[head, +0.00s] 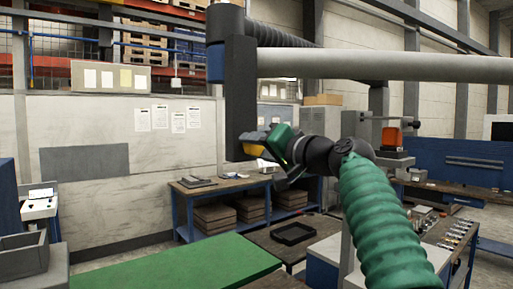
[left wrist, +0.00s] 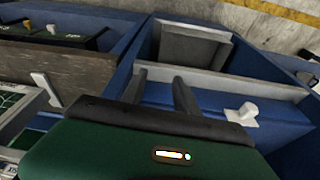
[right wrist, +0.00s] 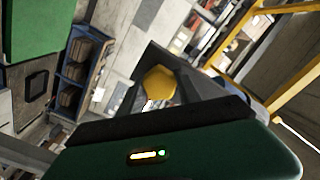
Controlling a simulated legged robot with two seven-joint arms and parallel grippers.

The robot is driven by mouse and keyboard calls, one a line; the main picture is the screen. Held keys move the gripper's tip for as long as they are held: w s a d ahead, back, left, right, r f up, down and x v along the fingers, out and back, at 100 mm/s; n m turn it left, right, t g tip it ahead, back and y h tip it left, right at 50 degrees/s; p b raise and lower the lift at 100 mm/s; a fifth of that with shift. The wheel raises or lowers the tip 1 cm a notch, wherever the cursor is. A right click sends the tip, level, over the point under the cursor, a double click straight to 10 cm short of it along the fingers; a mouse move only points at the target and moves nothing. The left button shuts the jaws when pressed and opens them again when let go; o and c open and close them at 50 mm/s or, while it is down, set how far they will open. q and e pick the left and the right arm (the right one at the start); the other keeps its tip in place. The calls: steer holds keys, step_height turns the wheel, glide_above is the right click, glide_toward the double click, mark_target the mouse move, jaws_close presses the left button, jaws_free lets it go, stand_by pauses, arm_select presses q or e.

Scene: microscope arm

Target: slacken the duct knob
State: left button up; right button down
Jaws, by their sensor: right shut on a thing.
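The yellow duct knob (head: 257,150) sits at the lower end of a dark upright joint piece (head: 241,95) of the duct arm. My right gripper (head: 262,146) comes in from the right and is shut on the knob. In the right wrist view the knob (right wrist: 159,84) shows as a yellow faceted piece between the two dark fingers. The grey duct tube (head: 370,64) runs right from the top of the joint. My left gripper (left wrist: 160,88) shows only in the left wrist view. Its fingers are apart with nothing between them, above a blue bench.
A green surface (head: 180,268) lies at the lower left. A blue workbench (head: 240,200) with stacked boards stands behind the joint. A grey open box (left wrist: 192,45) is beyond my left fingers.

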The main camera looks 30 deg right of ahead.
steer(key=c, duration=1.1)
jaws_free()
steer(key=shift+w+f, duration=0.1)
steer(key=shift+f, duration=0.25)
steer(key=shift+o, duration=1.3)
steer(key=shift+w, duration=0.15)
steer(key=shift+r, duration=0.1)
steer(key=s+d+b, duration=0.1)
steer(key=s+b, duration=0.3)
steer(key=s, duration=1.2)
steer(key=shift+s+d+b, duration=0.25)
steer(key=shift+s+b, duration=0.05)
steer(key=shift+s, duration=0.05)
